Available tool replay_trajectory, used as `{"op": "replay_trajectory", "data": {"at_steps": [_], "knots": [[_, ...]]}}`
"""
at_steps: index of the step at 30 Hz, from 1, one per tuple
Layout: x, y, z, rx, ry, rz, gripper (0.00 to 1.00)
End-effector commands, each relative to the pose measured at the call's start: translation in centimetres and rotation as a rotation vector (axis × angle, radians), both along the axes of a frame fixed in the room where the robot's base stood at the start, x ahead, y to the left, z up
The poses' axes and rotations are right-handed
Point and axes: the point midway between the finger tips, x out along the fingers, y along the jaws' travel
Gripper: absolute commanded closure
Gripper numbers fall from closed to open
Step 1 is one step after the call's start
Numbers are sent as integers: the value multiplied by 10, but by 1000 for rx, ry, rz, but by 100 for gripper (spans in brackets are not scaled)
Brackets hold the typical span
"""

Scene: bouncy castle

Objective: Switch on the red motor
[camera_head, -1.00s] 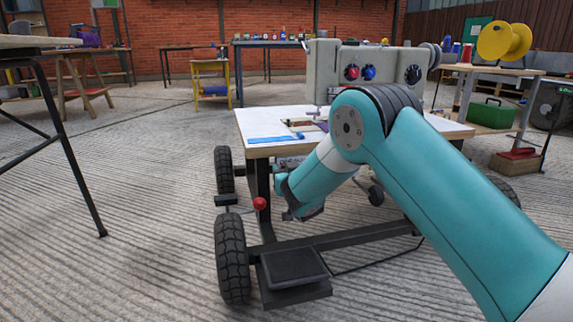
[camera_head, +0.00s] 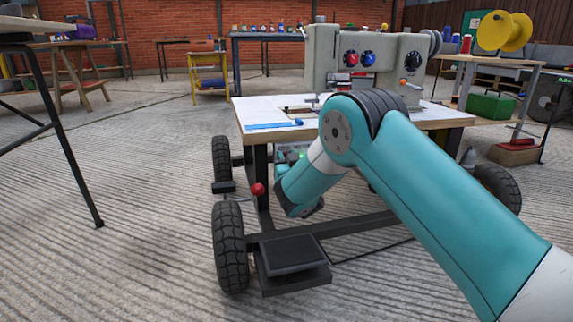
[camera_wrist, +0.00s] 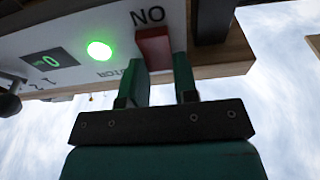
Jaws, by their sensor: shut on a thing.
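In the wrist view, a red motor switch (camera_wrist: 153,46) sits on a white panel (camera_wrist: 118,28) seen upside down. "ON" is printed beside the switch, and part of the word "MOTOR" shows near it. My gripper (camera_wrist: 161,72) has its two green fingers at the red switch, one on each side, shut on it. A round green lamp (camera_wrist: 99,51) on the panel is lit. In the head view, the panel (camera_head: 290,149) shows partly under the table, with a green glow. My arm hides much of it there, and the fingertips are not clear.
A sewing machine (camera_head: 322,63) stands on the wheeled table (camera_head: 246,111). A red-knobbed lever (camera_head: 257,189), black wheels (camera_head: 229,246) and a pedal (camera_head: 292,256) are low at the left. A black knob (camera_wrist: 9,103) is on the panel. Open concrete floor (camera_head: 140,220) lies left.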

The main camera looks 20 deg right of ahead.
Motion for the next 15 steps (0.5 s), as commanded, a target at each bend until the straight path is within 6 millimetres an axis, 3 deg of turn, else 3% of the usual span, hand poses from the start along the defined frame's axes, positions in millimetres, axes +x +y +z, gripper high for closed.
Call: {"op": "replay_trajectory", "data": {"at_steps": [15], "knots": [[-2, -1, -3, -1, -118, -1, 96]]}}
